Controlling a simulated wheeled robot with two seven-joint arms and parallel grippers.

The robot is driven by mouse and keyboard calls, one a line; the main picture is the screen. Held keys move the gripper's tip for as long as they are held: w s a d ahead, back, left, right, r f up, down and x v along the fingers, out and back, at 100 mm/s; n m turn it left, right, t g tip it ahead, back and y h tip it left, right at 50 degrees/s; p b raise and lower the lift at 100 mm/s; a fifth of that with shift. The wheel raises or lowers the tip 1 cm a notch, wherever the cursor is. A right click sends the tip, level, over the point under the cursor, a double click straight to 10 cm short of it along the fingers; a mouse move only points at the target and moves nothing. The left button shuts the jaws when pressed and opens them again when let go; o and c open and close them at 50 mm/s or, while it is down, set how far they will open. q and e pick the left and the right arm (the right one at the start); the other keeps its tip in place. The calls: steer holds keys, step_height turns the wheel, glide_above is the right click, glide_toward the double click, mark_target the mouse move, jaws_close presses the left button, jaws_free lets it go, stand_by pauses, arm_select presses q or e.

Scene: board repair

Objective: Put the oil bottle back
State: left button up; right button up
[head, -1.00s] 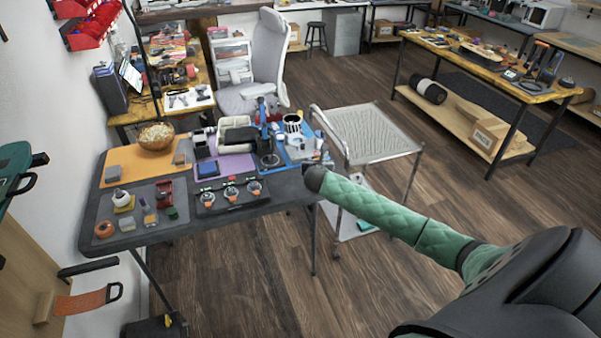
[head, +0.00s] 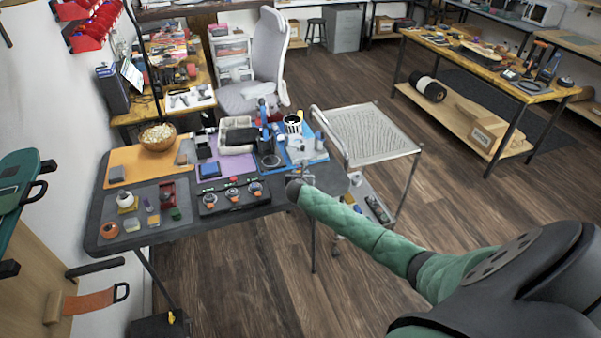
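My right arm's green sleeve crosses from the lower right to the table's front right corner. Its small gripper (head: 300,174) is near the front edge of the blue mat (head: 318,156); its fingers are too small and partly hidden to tell open or shut. Small pale and grey items (head: 299,147) stand on the mat just behind it. I cannot pick out the oil bottle for certain among these. A striped cup (head: 292,124) stands at the mat's back. My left gripper is not in view.
The dark table (head: 190,222) also holds an orange mat (head: 127,162), a bowl (head: 158,137), a purple mat (head: 232,166) and a black tray of orange-topped parts (head: 233,198). A wire-topped cart (head: 372,133) stands close to the right, with items on its lower shelf (head: 375,209).

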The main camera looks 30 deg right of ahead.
steer(key=shift+f, duration=0.1)
steer(key=o, duration=1)
steer(key=shift+s, duration=0.1)
